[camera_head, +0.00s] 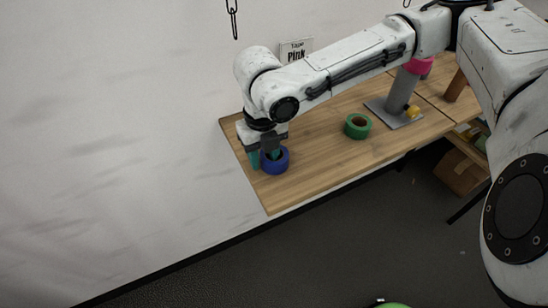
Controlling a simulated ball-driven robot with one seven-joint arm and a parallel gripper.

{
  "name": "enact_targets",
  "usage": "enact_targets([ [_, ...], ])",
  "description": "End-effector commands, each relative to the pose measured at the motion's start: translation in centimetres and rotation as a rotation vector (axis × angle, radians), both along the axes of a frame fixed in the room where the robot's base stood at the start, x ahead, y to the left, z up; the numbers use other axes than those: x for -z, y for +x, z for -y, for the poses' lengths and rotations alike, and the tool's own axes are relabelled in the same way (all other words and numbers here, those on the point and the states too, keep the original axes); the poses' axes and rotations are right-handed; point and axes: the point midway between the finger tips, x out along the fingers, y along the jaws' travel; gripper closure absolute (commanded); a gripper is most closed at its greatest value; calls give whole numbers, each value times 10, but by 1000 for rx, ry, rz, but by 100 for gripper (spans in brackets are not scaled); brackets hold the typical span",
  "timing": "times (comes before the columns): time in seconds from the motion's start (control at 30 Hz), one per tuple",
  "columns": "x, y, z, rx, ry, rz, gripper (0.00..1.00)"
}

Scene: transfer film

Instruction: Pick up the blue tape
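The blue tape (277,168) is a ring lying on the wooden table near its left end. My gripper (265,157) points down at it from above. One teal fingertip is to the left of the ring, and the other appears to be in or over its hole. The fingers stand apart, with the ring's left side between them. The tape looks to be resting on the table; the gripper hides part of its back left rim.
A green tape roll (357,127) lies on the wooden table (315,165) to the right. Beyond it is a grey stand (402,90) with a pink roll (418,66) and a small yellow object (411,111). A white wall runs behind the table, with a "TAPE Pink" sign (296,50).

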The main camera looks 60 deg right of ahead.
Motion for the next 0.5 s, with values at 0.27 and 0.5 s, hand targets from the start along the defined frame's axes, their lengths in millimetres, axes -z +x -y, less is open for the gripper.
enact_targets([
  [0.27,11,0,0,1,-1,-1,60],
  [0.5,11,0,0,1,-1,-1,75],
])
